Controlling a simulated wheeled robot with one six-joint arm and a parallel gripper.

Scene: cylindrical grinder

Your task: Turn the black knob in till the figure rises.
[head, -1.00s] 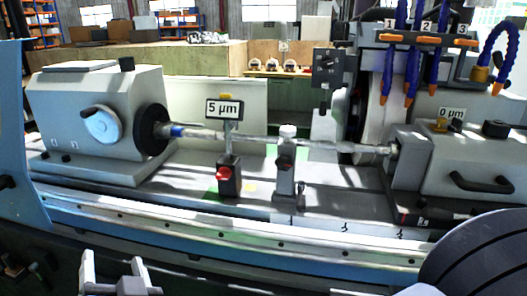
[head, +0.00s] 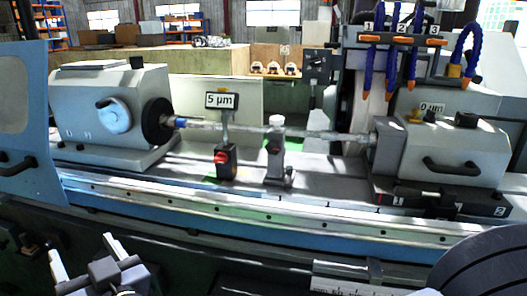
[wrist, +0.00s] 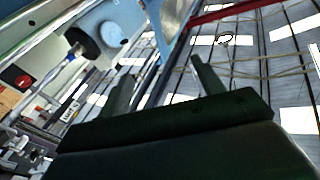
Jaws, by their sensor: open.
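A black knob (head: 466,119) sits on top of the grey tailstock (head: 478,144) at the right, beside a small sign reading 0 µm (head: 432,107). Another black knob (head: 136,62) sits on top of the headstock (head: 85,110) at the left. A second sign reading 5 µm (head: 222,100) stands on a post with a red knob (head: 221,157) in the middle. I cannot tell which black knob is meant. My gripper (head: 81,243) is open and empty at the lower left, in front of the machine and far from both knobs. In the wrist view, its fingers (wrist: 160,67) are apart with nothing between them.
A long shaft (head: 250,129) spans between headstock and tailstock. Blue coolant hoses (head: 391,60) hang near the grinding wheel. A black handle (head: 452,168) is on the tailstock front. A blue door panel (head: 28,125) stands at the left. The bed's front rail (head: 260,210) runs across.

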